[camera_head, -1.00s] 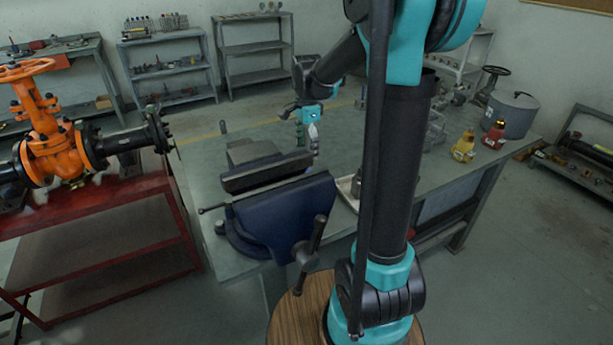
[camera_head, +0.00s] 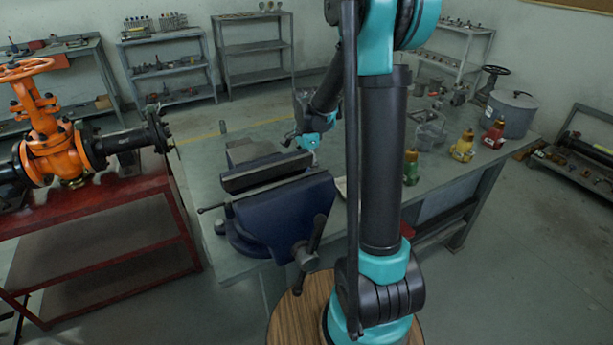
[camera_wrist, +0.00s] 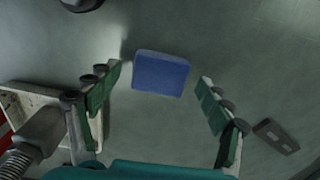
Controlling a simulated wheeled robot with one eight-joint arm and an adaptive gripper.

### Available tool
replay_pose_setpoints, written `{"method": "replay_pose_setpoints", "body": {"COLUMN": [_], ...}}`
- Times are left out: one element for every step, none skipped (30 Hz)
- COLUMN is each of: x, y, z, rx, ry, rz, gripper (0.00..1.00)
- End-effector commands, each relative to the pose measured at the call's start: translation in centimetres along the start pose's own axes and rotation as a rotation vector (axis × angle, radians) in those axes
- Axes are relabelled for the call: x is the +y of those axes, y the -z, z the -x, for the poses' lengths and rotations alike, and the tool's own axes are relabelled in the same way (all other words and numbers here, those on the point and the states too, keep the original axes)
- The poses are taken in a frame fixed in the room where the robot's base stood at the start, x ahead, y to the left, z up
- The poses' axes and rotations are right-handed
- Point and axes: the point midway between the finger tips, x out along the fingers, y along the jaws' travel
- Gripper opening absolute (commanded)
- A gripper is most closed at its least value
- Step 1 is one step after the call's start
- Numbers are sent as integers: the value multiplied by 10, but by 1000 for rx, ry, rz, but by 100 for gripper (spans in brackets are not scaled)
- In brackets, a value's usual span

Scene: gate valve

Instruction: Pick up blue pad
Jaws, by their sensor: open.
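The blue pad (camera_wrist: 160,73) lies flat on the grey-green bench top in the wrist view. It sits between and slightly beyond the fingertips of my gripper (camera_wrist: 160,79). The green-padded fingers are spread wide, one on each side, and nothing is held. In the head view my gripper (camera_head: 309,142) points down, low over the bench (camera_head: 235,142), just behind the blue vise (camera_head: 285,205). The pad cannot be made out in the head view; the vise and my arm cover much of that area.
In the wrist view, a pale tray (camera_wrist: 22,104) with metal parts lies left, and a slotted grey plate (camera_wrist: 275,136) lies right. In the head view, green (camera_head: 411,168), yellow (camera_head: 463,147) and red (camera_head: 494,134) bottles and a grey pot (camera_head: 512,115) stand right.

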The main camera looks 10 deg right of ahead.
Motion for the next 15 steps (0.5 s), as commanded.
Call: {"method": "replay_pose_setpoints", "body": {"x": [0, 0, 0, 0, 0, 0, 0, 0, 0, 0, 0, 0, 0, 0, 0], "y": [0, 0, 0, 0, 0, 0, 0, 0, 0, 0, 0, 0, 0, 0, 0], "z": [0, 0, 0, 0, 0, 0, 0, 0, 0, 0, 0, 0, 0, 0, 0], "rx": [0, 0, 0, 0, 0, 0, 0, 0, 0, 0, 0, 0, 0, 0, 0], "ry": [0, 0, 0, 0, 0, 0, 0, 0, 0, 0, 0, 0, 0, 0, 0], "rz": [0, 0, 0, 0, 0, 0, 0, 0, 0, 0, 0, 0, 0, 0, 0], "gripper": [79, 78, 73, 69, 66, 61, 57, 53, 48, 45, 41, 36, 35, 35, 35]}}
